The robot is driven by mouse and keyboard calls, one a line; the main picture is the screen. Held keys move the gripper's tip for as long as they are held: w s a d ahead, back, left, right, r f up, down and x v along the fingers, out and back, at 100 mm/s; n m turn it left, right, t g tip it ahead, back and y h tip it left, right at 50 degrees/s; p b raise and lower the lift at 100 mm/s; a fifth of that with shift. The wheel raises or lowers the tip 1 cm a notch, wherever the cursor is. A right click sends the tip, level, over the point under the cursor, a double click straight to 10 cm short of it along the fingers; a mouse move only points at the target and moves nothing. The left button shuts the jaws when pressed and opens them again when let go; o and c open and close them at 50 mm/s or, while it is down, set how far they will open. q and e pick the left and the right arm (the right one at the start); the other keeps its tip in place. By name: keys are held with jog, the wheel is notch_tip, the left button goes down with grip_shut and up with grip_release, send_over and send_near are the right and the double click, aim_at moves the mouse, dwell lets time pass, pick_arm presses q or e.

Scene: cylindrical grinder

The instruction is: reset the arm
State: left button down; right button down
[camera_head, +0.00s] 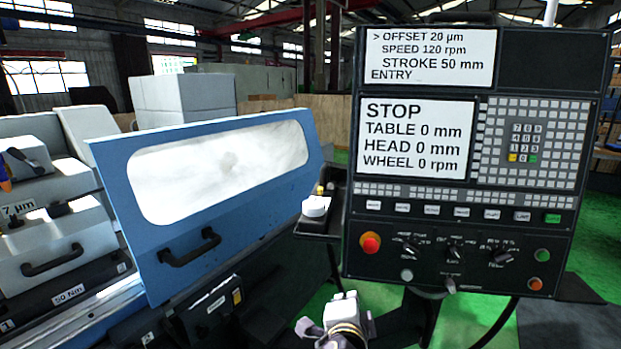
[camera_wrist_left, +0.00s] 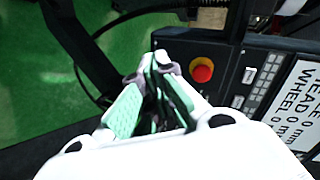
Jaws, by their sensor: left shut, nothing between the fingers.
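My left gripper (camera_head: 343,325) shows at the bottom middle of the head view, low in front of the control panel (camera_head: 455,205). In the left wrist view its green-padded fingers (camera_wrist_left: 160,65) come together at the tips, with nothing between them. The red stop button (camera_wrist_left: 202,71) on the panel appears just right of the fingertips there, and it also shows in the head view (camera_head: 370,243). I cannot tell the exact gap between fingers and panel. My right gripper is in neither view.
A blue machine door (camera_head: 115,190) with a window and black handle (camera_head: 190,248) stands at the left. A small black shelf (camera_head: 335,215) with a white round object (camera_head: 316,206) sits beside the panel. The panel screen reads STOP. Green floor (camera_head: 595,255) lies open at the right.

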pick_arm(q)
jog(key=s+a+f+n+g+y, duration=0.1)
jog(key=s+a+f+n+g, duration=0.2)
jog(key=a+f, duration=0.45)
jog(key=s+a+f+n+g, duration=0.1)
jog(key=a+f+n+g, duration=0.1)
jog(key=a+f+n, duration=0.45)
jog(key=s+a+f+n+g+y, duration=0.1)
jog(key=s+a+f+n+g, duration=0.1)
jog(key=s+a+f, duration=0.5)
jog(key=s+a+f+n+g, duration=0.25)
jog(key=s+a, duration=0.35)
jog(key=a, duration=0.3)
notch_tip(320, 180, down, 34)
jog(key=s+g, duration=0.1)
jog(key=s, duration=0.2)
jog(key=s+a+f, duration=0.2)
jog(key=s+f, duration=0.8)
jog(key=s, duration=0.1)
jog(key=s+a+f+g, duration=0.1)
jog(key=s+a+f, duration=0.1)
jog(key=s+f, duration=0.8)
jog(key=shift+s, duration=0.6)
jog(key=shift+a+g, duration=0.1)
jog(key=shift+g, duration=0.15)
